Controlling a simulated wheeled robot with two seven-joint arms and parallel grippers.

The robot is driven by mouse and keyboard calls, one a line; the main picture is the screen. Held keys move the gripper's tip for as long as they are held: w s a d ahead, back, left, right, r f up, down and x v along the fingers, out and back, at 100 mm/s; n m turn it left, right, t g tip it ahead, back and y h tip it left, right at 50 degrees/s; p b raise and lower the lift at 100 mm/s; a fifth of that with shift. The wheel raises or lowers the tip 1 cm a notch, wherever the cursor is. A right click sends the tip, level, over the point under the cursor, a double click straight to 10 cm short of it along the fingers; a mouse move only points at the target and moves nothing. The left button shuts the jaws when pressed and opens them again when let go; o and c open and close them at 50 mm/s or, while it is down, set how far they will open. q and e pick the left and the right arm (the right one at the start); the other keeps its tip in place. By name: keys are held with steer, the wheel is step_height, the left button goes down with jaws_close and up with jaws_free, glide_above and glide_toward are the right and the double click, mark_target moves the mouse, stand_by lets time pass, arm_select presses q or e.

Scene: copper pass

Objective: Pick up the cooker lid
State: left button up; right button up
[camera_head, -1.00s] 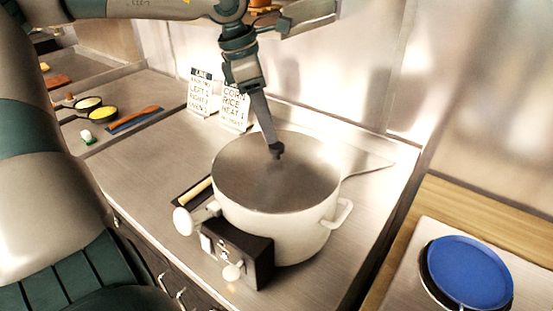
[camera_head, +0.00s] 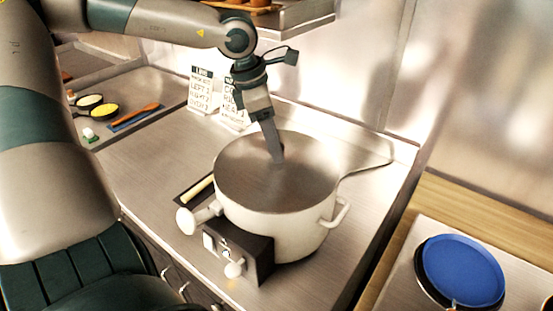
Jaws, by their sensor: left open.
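The cooker (camera_head: 275,235) is a wide white pot with side handles and a dark control box on its front, standing on the steel counter. Its flat, brownish metal lid (camera_head: 250,185) sits on top. My left gripper (camera_head: 278,158) comes down from above at the lid's middle, with its fingers open. The fingers hide the lid's knob, so I cannot tell whether they touch it. My right gripper is not in view.
Two sign cards (camera_head: 201,90) stand behind the cooker. A dark tray with a pale stick (camera_head: 197,188) lies to its left. A blue round plate (camera_head: 463,271) is at the right. Small pans (camera_head: 104,110) are at the far left.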

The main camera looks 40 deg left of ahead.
arm_select(q)
steer(key=shift+d+f, duration=0.1)
steer(key=shift+f, duration=0.3)
steer(key=shift+w, duration=0.1)
jaws_close()
